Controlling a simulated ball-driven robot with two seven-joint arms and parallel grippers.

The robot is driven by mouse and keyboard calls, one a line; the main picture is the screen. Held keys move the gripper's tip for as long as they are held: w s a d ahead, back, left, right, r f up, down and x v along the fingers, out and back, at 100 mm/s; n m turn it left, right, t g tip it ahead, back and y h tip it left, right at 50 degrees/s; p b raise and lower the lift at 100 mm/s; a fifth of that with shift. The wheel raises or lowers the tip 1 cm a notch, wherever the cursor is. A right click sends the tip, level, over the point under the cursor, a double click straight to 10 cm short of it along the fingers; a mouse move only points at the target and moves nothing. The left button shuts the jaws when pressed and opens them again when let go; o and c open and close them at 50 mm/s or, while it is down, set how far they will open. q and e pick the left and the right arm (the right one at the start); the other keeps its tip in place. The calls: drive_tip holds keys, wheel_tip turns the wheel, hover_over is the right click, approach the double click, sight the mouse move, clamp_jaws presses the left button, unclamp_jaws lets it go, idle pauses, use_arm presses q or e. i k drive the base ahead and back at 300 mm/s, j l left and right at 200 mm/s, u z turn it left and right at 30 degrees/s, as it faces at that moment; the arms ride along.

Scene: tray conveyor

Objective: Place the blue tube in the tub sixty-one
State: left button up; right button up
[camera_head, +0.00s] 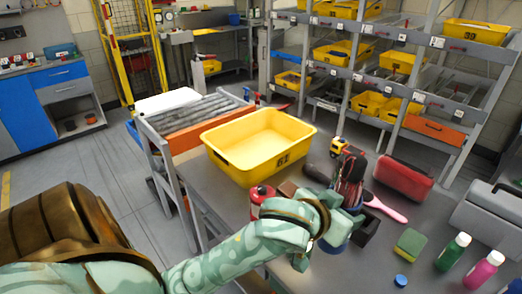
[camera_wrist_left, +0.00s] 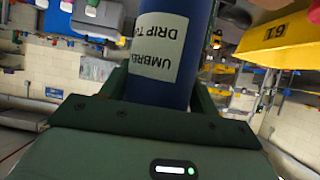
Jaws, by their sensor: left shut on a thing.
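The yellow tub sixty-one (camera_head: 236,165) stands upright on the grey table, left of my left gripper, its open top facing up. Its inside looks empty. The tub (camera_wrist_left: 283,38) also shows upside down at the right of the left wrist view. My left gripper (camera_head: 338,212) is shut on the blue tube (camera_wrist_left: 172,85), which has a white label reading umbrella drip tube. In the head view the arm and gripper hide most of the tube, with a blue part (camera_head: 338,243) visible below. I cannot tell whether it touches the table. My right gripper is not in view.
A red case (camera_head: 404,178), a pink brush (camera_head: 385,208), a toy truck (camera_head: 341,147), a green sponge (camera_head: 411,242) and bottles (camera_head: 484,268) lie or stand on the table's right. A red canister (camera_head: 260,194) stands between tub and arm. A roller conveyor (camera_head: 200,115) is behind left.

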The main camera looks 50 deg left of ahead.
sight(260, 154)
drive_tip(key=j+z, duration=0.25)
drive_tip(key=j, duration=1.1)
drive_tip(key=j+z, duration=0.25)
drive_tip(key=j, duration=1.1)
